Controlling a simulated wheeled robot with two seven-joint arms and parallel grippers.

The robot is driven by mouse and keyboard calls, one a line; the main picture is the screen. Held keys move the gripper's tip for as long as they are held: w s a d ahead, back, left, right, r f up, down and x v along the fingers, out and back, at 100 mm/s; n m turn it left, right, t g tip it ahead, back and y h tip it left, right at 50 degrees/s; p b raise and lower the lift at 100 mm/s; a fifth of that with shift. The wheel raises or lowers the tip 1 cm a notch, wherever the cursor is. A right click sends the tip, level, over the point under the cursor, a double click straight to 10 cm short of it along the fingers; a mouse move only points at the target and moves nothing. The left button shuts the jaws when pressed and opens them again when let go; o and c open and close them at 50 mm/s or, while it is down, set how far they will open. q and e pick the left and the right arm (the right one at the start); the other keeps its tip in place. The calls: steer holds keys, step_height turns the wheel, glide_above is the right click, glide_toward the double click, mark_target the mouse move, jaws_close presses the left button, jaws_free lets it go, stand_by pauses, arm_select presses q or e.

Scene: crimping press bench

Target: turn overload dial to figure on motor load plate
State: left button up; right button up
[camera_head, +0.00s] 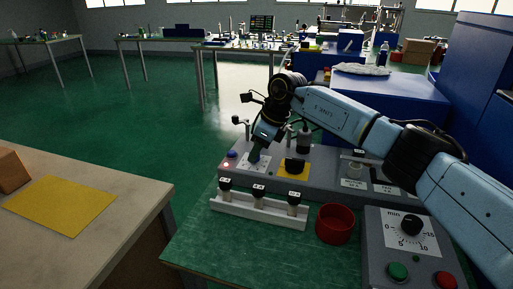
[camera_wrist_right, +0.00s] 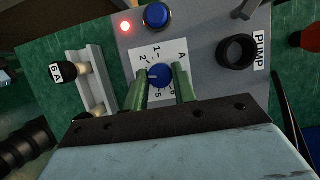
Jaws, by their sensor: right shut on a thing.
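The overload dial (camera_wrist_right: 159,76) is a small blue knob on a white scale plate (camera_wrist_right: 143,57) marked with figures and an "A" in the right wrist view. A pale mark shows on the knob's left side. My right gripper (camera_wrist_right: 162,74) is shut on the dial, one green finger on each side, hiding part of the scale. In the head view my right gripper (camera_head: 256,157) reaches down onto the grey panel and covers the dial. I cannot tell which plate is the motor load plate; the small white labels on the panel (camera_head: 353,183) are unreadable. My left gripper is not in view.
A red lamp (camera_wrist_right: 126,27) glows beside a blue button (camera_wrist_right: 157,14). A black socket labelled PUMP (camera_wrist_right: 237,51) is to the right. A rack (camera_head: 258,208) with several black-capped fuses, a red cup (camera_head: 335,224) and a timer box (camera_head: 411,250) stand in front.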

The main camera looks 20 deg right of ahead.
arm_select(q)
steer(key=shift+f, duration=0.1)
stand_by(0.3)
arm_select(e)
steer(key=o, duration=1)
steer(key=shift+d+r, duration=0.1)
steer(key=shift+r, duration=0.25)
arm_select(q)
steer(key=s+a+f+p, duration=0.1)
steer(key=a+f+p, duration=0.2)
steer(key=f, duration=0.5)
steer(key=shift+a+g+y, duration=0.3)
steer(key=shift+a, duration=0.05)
arm_select(e)
steer(key=v, duration=1.2)
steer(key=shift+s+d+r, duration=0.15)
steer(key=shift+d+r, duration=0.05)
steer(key=shift+r, duration=0.1)
